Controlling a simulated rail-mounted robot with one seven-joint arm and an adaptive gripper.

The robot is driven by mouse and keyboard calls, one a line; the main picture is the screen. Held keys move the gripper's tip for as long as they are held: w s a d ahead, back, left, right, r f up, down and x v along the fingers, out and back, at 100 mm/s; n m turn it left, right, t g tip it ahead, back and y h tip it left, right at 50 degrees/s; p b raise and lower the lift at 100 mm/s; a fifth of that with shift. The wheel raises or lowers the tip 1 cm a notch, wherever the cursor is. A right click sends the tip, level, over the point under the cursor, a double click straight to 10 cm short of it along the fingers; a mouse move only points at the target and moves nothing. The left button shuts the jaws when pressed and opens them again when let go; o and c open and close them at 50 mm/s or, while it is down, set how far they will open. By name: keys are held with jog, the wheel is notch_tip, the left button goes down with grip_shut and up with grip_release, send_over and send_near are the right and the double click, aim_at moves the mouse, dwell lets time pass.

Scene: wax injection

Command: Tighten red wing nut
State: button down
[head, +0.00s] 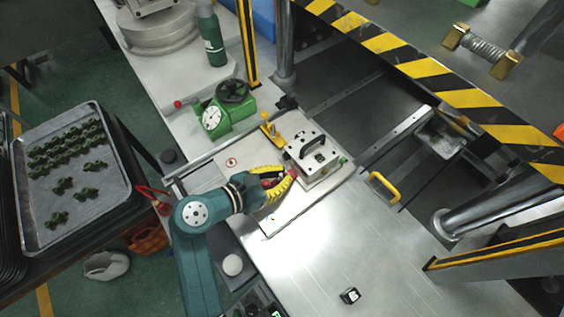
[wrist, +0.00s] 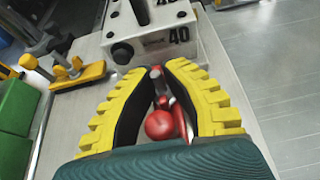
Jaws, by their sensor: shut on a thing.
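The red wing nut (wrist: 160,125) shows in the wrist view between my fingers, with a round red end facing the camera and a thin red wing on its right. A grey metal stud shows just beyond it. My gripper (wrist: 154,74) has its yellow toothed fingers closed around the wing nut. In the head view my gripper (head: 284,184) is at the lower left side of the metal mould block (head: 314,158), which has a black handle on top. The wing nut is mostly hidden there by the fingers. In the wrist view the block (wrist: 150,45) carries the number 40 and stands just past the fingertips.
A yellow toggle clamp (head: 270,131) stands beside the block. A yellow handle (head: 384,188) is to the right. A tray of green parts (head: 78,225) is at left. The bench at lower right is mostly clear.

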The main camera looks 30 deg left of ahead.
jog(key=shift+a+r+p, duration=0.1)
jog(key=shift+r+p, duration=0.45)
jog(key=shift+p, duration=0.2)
jog(key=shift+f+m+h+p, duration=0.1)
jog(key=shift+m+h+p, duration=0.2)
jog(key=shift+p, duration=0.35)
jog(key=shift+s+f+m+g+h+p, duration=0.1)
jog(key=shift+f+m+g+h+p, duration=0.3)
jog(key=shift+f+m+h, duration=0.15)
jog(key=shift+r, duration=0.1)
jog(key=c, duration=1.1)
grip_release()
jog(key=v, duration=1.2)
